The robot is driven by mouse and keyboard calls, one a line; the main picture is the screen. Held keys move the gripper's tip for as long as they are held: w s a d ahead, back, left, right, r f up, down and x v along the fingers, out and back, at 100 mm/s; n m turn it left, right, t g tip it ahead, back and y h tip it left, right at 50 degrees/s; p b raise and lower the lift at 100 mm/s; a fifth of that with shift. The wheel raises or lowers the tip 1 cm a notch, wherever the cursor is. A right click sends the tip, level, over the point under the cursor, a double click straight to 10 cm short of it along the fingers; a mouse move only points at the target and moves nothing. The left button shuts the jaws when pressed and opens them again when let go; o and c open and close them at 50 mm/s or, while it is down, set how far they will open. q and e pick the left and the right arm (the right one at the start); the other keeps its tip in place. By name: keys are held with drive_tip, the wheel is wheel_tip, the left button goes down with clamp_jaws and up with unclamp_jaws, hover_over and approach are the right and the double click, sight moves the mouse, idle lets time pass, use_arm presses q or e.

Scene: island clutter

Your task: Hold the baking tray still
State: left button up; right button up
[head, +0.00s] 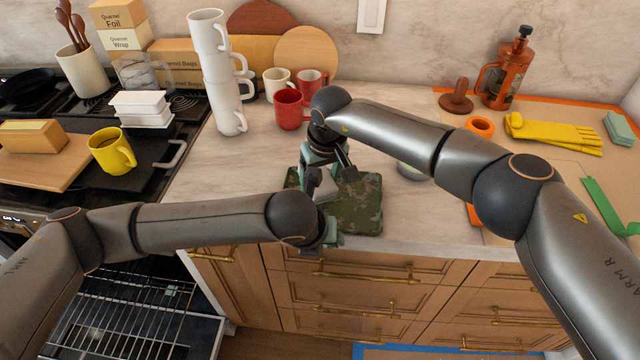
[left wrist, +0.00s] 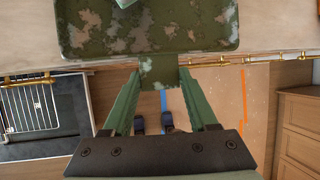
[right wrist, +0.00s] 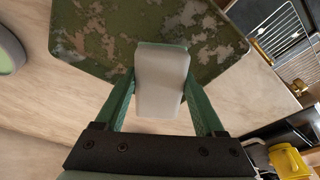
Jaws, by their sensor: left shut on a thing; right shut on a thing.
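The baking tray (head: 362,212) is dark green with worn, mottled patches and lies flat at the counter's front edge. It also shows in the left wrist view (left wrist: 200,28) and the right wrist view (right wrist: 110,40). My left gripper (left wrist: 159,78) is shut on the tab at the tray's front edge. My right gripper (right wrist: 158,88) is shut on a pale grey, rounded block (right wrist: 160,75), held over the tray's left part. Whether the block touches the tray I cannot tell. My arms hide part of the tray in the head view.
A stack of white mugs (head: 222,80) and red mugs (head: 290,108) stand behind left. A yellow mug (head: 112,151) is on the stove side. Yellow gloves (head: 552,132) and an orange press (head: 507,75) are at the right. The oven rack (head: 120,315) is below left.

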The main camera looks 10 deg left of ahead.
drive_tip(key=shift+w+a+v, duration=0.1)
drive_tip(key=shift+w+v, duration=0.05)
drive_tip(key=shift+v, duration=0.65)
drive_tip(key=shift+w+a+v, duration=0.1)
drive_tip(key=shift+w+v, duration=0.05)
drive_tip(key=shift+v, duration=0.7)
drive_tip(key=shift+w+a+v, duration=0.1)
drive_tip(key=shift+w+v, duration=0.05)
drive_tip(key=shift+v, duration=0.65)
drive_tip(key=shift+r, duration=0.1)
drive_tip(key=shift+x, duration=1)
drive_tip(key=f, duration=0.5)
drive_tip(key=shift+s+d, duration=0.15)
drive_tip(key=shift+s, duration=0.05)
drive_tip(key=d, duration=0.3)
drive_tip(key=shift+d+r, duration=0.15)
drive_tip(key=shift+d, duration=0.1)
drive_tip(key=shift+a, duration=1.75)
drive_tip(key=shift+f, duration=0.2)
